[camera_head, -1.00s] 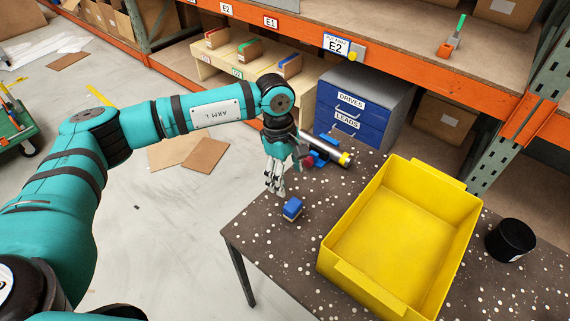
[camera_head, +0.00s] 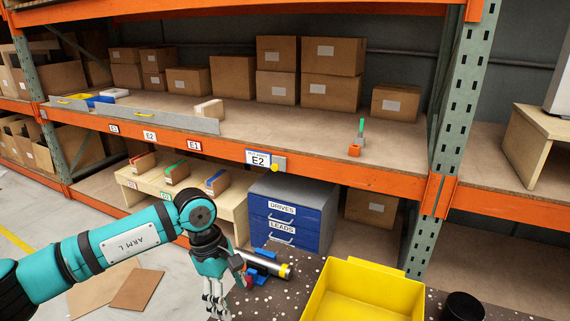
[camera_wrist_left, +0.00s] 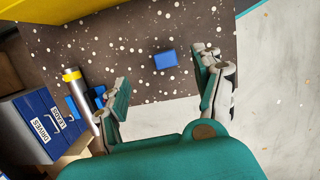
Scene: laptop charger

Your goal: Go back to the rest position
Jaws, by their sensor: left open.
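My left gripper (camera_head: 214,300) hangs fingers-down beside the left edge of the dark speckled table (camera_head: 285,309). It also shows in the left wrist view (camera_wrist_left: 165,85), with its two fingers spread apart and nothing between them. A small blue block (camera_wrist_left: 165,60) lies on the table beyond the fingertips in that view, untouched. The block is out of the head view. My right gripper is in neither view.
A yellow bin (camera_head: 365,295) and a black round container (camera_head: 462,306) stand on the table. A silver cylinder with a yellow end (camera_head: 272,264) lies near the gripper. Blue drawers (camera_head: 285,222) and an orange-edged shelf (camera_head: 345,177) stand behind.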

